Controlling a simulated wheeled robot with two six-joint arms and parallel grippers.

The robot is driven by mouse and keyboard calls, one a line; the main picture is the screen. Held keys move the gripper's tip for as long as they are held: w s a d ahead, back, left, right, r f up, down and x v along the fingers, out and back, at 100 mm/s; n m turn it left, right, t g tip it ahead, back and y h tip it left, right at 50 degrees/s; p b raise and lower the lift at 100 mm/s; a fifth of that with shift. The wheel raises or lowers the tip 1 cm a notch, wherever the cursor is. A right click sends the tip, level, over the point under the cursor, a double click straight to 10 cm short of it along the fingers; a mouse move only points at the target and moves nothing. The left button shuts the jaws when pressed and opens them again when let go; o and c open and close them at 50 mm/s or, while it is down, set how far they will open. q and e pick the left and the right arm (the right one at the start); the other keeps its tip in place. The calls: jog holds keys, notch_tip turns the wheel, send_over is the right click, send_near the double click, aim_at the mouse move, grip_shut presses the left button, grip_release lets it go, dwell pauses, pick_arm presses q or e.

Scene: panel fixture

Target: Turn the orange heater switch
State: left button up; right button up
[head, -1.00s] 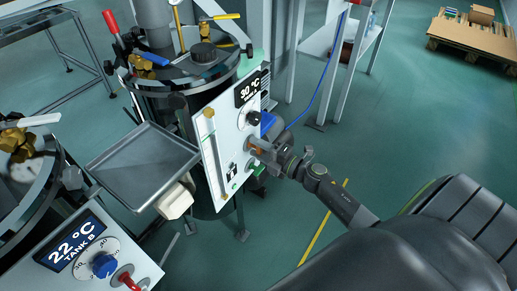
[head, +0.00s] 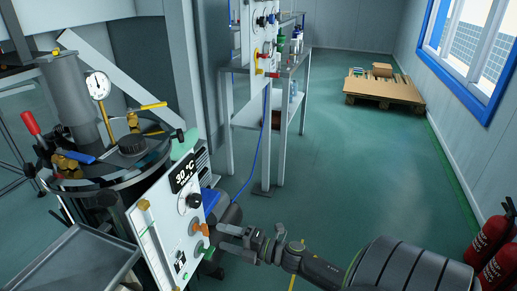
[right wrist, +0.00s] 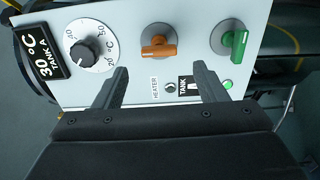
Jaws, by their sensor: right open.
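The orange heater switch (head: 200,229) is on the white Tank A panel (head: 158,212). In the right wrist view the orange switch (right wrist: 158,48) shows uncovered, its handle lying across the picture on a round grey plate. My right gripper (head: 222,240) is just to the right of the switch in the head view, apart from it. In the right wrist view my right gripper (right wrist: 160,80) is open and empty, its fingers on either side below the switch. A dark round lamp (right wrist: 170,88) sits by the HEATER label (right wrist: 155,87). My left gripper is not in view.
A green switch (right wrist: 235,43) and a black dial knob (right wrist: 83,53) flank the orange switch. A green lamp (right wrist: 227,84) is lit. A grey tray (head: 85,262) is left of the panel. Open floor (head: 340,150) lies to the right.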

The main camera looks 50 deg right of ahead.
jog(key=v, duration=1)
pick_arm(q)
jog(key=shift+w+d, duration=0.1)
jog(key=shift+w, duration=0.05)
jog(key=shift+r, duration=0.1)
